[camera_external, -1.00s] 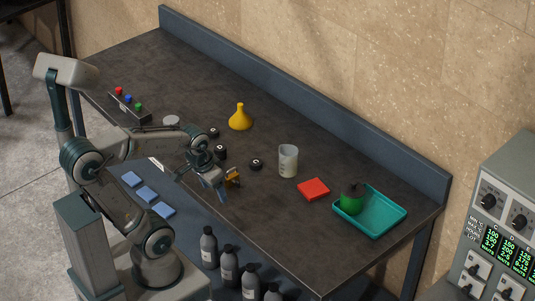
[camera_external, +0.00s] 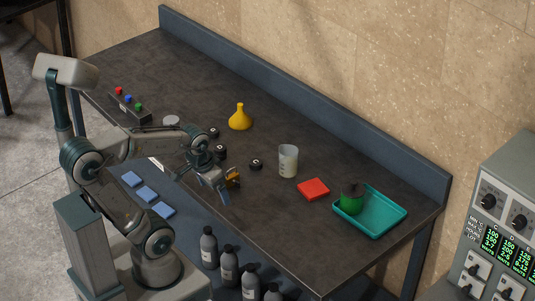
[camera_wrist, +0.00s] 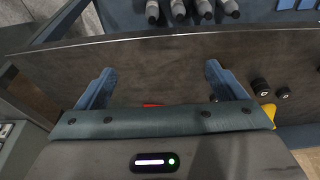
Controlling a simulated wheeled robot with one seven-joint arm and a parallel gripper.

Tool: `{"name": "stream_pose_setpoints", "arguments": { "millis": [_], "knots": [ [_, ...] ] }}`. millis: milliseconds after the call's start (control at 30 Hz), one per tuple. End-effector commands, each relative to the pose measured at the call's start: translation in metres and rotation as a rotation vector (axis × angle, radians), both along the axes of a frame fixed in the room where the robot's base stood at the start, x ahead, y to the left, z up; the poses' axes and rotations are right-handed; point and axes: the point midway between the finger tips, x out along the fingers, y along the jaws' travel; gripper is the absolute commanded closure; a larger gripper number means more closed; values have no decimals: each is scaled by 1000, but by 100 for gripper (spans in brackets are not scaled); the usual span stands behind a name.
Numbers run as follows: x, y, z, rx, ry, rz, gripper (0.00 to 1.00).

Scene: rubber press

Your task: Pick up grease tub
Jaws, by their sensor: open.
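No thing is plainly marked as the grease tub. A low round grey tin (camera_external: 171,121) sits at the bench's left part, behind my arm, and may be it, but I cannot tell. My gripper (camera_external: 226,196) is over the front part of the bench, to the right of and nearer than that tin. In the wrist view my gripper (camera_wrist: 160,76) has its two blue fingers wide apart, with only dark bench top between them. A small orange-brown object (camera_external: 232,176) shows right beside the fingers; whether they touch is unclear.
A teal tray (camera_external: 384,222) with a green dark-topped container (camera_external: 352,199) is right. A button box (camera_external: 130,107) is left. Bottles (camera_external: 228,265) stand below.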

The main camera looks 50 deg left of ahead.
Motion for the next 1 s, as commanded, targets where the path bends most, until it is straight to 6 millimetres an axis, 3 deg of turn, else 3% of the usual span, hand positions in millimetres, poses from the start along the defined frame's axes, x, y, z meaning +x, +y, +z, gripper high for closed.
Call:
{"name": "stream_pose_setpoints", "arguments": {
  "millis": [267,467,767,1000],
  "knots": [
    [11,6,8,-5,6,39,9],
    [66,41,40,-32,40,236,9],
    [154,142,72,-84,94,613,9],
    [199,248,72,-124,131,912,9]
  ]
}}
